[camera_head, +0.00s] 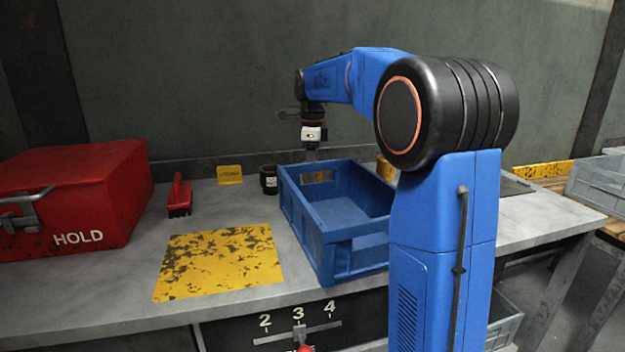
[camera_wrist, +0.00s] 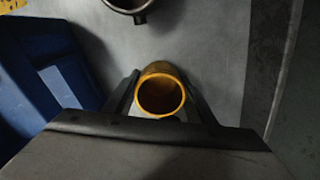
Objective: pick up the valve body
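A yellow, hollow round part (camera_wrist: 161,95) shows in the wrist view with its dark open end facing the camera. I take it to be the valve body, though its full shape is hidden. My gripper (camera_wrist: 160,88) is open, with a dark finger on each side of it; I cannot tell whether they touch it. In the head view my gripper (camera_head: 311,152) points down just behind the blue crate's far wall. A bit of yellow (camera_head: 318,176) shows through the handle slot of that wall, below the gripper.
The blue crate (camera_head: 341,254) stands close by, also at left in the wrist view (camera_wrist: 25,80). A black cup (camera_head: 269,181) stands left of it. A yellow cylinder (camera_head: 385,168) is partly hidden by my arm. A red HOLD box (camera_head: 95,195) and red brush (camera_head: 179,196) are left.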

